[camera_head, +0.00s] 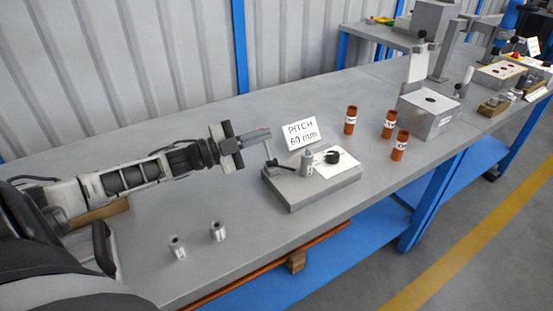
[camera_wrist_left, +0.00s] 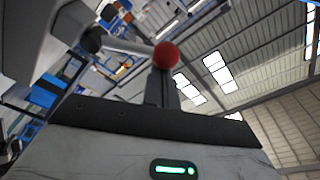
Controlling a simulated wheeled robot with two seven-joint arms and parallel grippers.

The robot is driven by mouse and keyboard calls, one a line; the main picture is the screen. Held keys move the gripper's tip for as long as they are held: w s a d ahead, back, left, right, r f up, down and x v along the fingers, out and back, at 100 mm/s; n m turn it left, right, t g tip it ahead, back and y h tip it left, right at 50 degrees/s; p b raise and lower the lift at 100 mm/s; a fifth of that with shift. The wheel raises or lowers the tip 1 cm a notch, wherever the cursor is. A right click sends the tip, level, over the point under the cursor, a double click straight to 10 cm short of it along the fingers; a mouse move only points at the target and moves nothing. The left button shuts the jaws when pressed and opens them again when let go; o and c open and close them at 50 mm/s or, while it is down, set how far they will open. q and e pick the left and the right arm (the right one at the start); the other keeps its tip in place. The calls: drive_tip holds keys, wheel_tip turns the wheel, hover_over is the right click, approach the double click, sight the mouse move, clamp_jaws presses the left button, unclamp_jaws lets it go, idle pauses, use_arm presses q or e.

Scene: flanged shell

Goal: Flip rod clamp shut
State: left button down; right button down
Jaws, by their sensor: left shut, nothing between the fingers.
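The rod clamp's lever (camera_head: 267,149) stands up at the left end of a grey fixture block (camera_head: 325,190). In the left wrist view a pale lever rod (camera_wrist_left: 128,46) runs from a dark hub to a red ball knob (camera_wrist_left: 166,55). My left gripper (camera_head: 268,133) is shut and empty, with its fingertips at the top of the lever. In the left wrist view the fingers (camera_wrist_left: 168,88) end just below the red knob; I cannot tell whether they touch it. A grey cylinder (camera_head: 307,163) and a black ring (camera_head: 332,157) are on the fixture. My right gripper is out of view.
A "PITCH 60 mm" card (camera_head: 300,133) stands behind the fixture. Several brown labelled cylinders, one nearest (camera_head: 400,145), stand to the right near a grey box (camera_head: 428,115). The bench (camera_head: 240,195) left of the fixture is mostly clear.

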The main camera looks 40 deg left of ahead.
use_arm(q)
drive_tip(key=shift+a, duration=0.1)
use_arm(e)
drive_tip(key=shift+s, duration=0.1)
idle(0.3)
